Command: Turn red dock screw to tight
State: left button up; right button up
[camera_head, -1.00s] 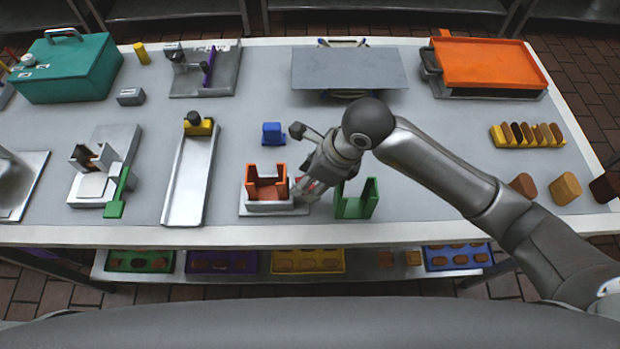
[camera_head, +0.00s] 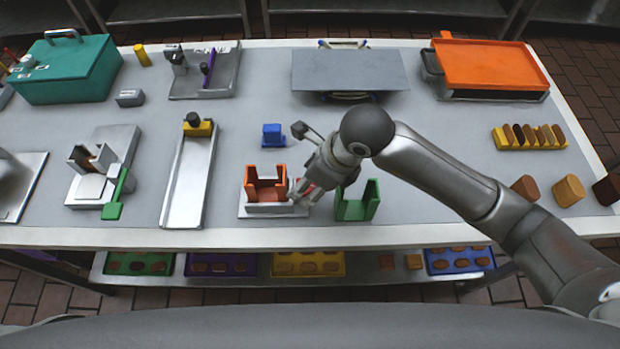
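The orange-red dock (camera_head: 266,184) stands on a light metal base (camera_head: 275,210) near the table's front edge. My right gripper (camera_head: 301,197) is at the right side of this dock, with its fingers pointing down and left. A small bit of red (camera_head: 308,184) shows between the fingers; it may be the red dock screw, which is mostly hidden by the gripper. I cannot tell whether the fingers are closed on it. My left gripper is not in view.
A green dock (camera_head: 357,202) stands close to the right of my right gripper. A small blue block (camera_head: 272,134) lies behind the orange-red dock. A long metal tray (camera_head: 186,185) is to the left. An orange tray (camera_head: 480,64) sits at the back right.

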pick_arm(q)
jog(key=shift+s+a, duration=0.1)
pick_arm(e)
jog(key=shift+r, duration=0.1)
jog(key=v, duration=1.1)
jog(key=shift+d+r, duration=0.2)
jog(key=shift+r, duration=0.15)
jog(key=shift+s, duration=0.1)
